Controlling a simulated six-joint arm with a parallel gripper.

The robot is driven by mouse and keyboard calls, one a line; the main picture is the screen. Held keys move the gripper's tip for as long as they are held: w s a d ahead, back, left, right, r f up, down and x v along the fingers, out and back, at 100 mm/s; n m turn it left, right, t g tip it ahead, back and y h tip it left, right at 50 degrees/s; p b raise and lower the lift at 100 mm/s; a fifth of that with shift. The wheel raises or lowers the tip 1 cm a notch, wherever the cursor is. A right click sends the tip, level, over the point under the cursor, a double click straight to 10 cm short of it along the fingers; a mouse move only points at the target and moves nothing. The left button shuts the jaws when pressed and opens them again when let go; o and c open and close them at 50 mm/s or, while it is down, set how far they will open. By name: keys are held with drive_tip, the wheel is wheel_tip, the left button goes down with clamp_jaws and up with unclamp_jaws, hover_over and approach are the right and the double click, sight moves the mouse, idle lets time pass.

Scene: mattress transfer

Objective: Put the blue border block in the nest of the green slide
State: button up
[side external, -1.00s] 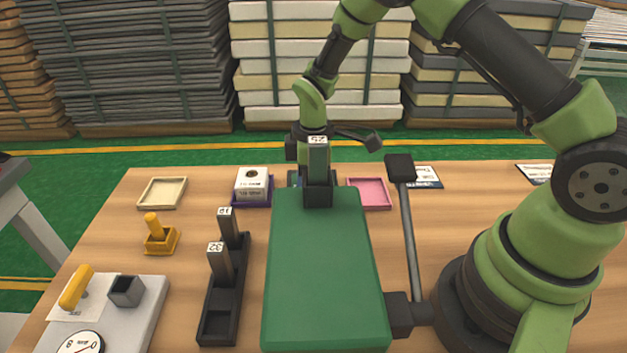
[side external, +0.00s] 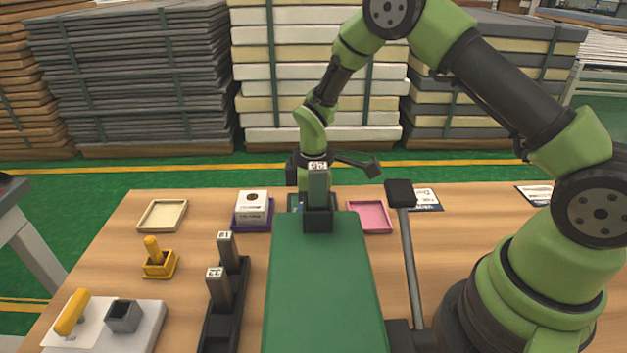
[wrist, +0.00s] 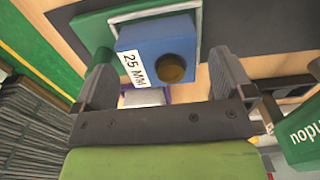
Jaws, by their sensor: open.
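The blue border block (wrist: 150,45), with a white "25 MM" label and a round brass-coloured feature, shows in the wrist view. It overlaps a green piece (wrist: 92,30) with a pale-rimmed square recess; I cannot tell whether the block is seated in it. My gripper (wrist: 165,82) is open, its two dark fingers on either side of the block's near end, with no clear contact. In the side view my gripper (side external: 312,172) is low behind an upright grey block (side external: 318,185), which hides most of the blue block.
A large green pad (side external: 325,285) lies in front. A purple tray (side external: 241,224) holding a white block (side external: 252,205), a pink tray (side external: 370,217) and a cream tray (side external: 161,215) stand nearby. A dark rack (side external: 217,330) holds upright grey blocks. A black-headed post (side external: 408,260) stands right.

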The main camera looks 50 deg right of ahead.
drive_tip(key=s+r+m+t, duration=0.2)
drive_tip(key=s+r+m, duration=0.15)
drive_tip(key=r, duration=1.55)
drive_tip(key=s+a+r+m+t+y, duration=0.1)
drive_tip(key=s+r+m+t, duration=0.1)
drive_tip(key=s, duration=0.6)
drive_tip(key=s+a+r+m+t+y, duration=0.1)
drive_tip(key=s+r+m+t, duration=0.2)
drive_tip(key=s+r+m, duration=0.2)
drive_tip(key=s+m, duration=0.2)
drive_tip(key=s, duration=0.2)
drive_tip(key=shift+a, duration=0.15)
